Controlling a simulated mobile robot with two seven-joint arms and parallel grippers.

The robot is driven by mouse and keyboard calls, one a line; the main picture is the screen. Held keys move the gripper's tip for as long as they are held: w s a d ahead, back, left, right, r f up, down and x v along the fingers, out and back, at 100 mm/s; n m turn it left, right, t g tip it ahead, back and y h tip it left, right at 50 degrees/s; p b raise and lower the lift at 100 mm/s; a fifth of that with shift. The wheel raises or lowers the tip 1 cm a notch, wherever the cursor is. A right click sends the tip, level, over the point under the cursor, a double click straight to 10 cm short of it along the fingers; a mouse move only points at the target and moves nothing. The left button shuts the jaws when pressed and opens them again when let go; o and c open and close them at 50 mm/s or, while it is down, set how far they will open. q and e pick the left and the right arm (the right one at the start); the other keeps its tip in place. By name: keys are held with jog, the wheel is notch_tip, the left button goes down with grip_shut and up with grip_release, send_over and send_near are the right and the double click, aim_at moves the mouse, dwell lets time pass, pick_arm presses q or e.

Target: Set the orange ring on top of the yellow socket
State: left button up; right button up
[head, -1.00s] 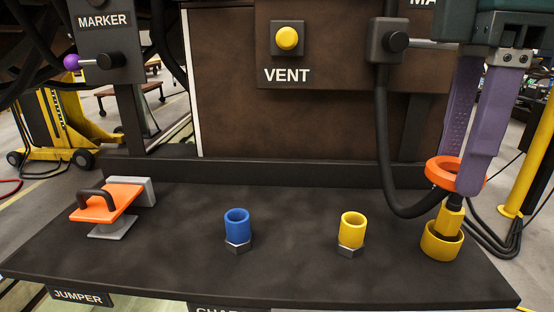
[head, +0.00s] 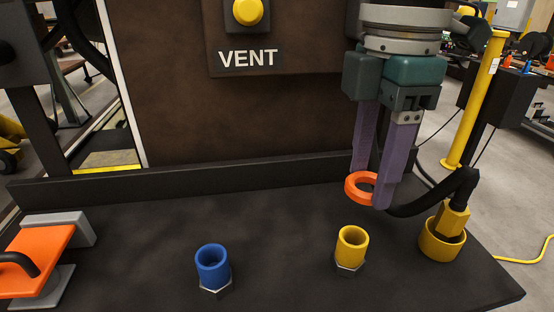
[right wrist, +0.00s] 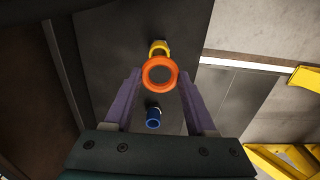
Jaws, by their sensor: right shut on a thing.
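The orange ring (head: 352,190) is in my right gripper (head: 374,194), whose purple fingers are shut on it, above the dark table. In the right wrist view the ring (right wrist: 147,73) sits between the fingertips, and the yellow socket (right wrist: 158,46) shows just beyond it. In the head view the yellow socket (head: 351,243) stands upright on a grey hex base, below and a little in front of the ring, apart from it. My left gripper is not in view.
A blue socket (head: 212,265) stands left of the yellow one. A yellow cup (head: 441,243) with a hose end in it stands at the right. An orange handled piece (head: 36,258) is at the left. The VENT panel (head: 290,40) rises behind.

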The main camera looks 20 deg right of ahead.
jog(key=shift+f, duration=3.2)
jog(key=shift+f, duration=0.1)
jog(key=shift+f, duration=0.4)
jog(key=o, duration=1.3)
jog(key=shift+r, duration=0.15)
